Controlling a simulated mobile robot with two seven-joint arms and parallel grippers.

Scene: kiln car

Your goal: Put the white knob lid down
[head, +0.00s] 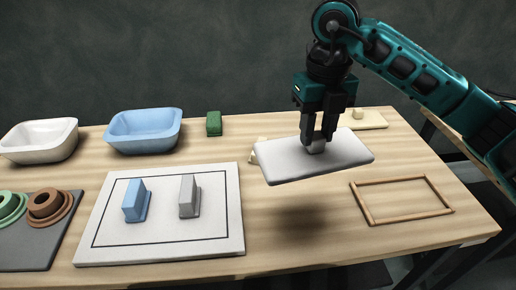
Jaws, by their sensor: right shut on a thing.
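The white knob lid (345,155) is a flat white rectangular plate with rounded corners and a small knob on top. My right gripper (317,145) is shut on the knob and holds the lid up, slightly tilted in the picture, with a dark shadow on the bare table below it. My left gripper is not in view.
A thin wooden frame (400,221) lies at the right. A cream lid (372,120) lies behind; a cream piece (258,143) is partly hidden. White (40,142) and blue (144,132) dishes, a green block (214,124), a white board (235,215) with two blocks, and a grey mat (30,258) stand left.

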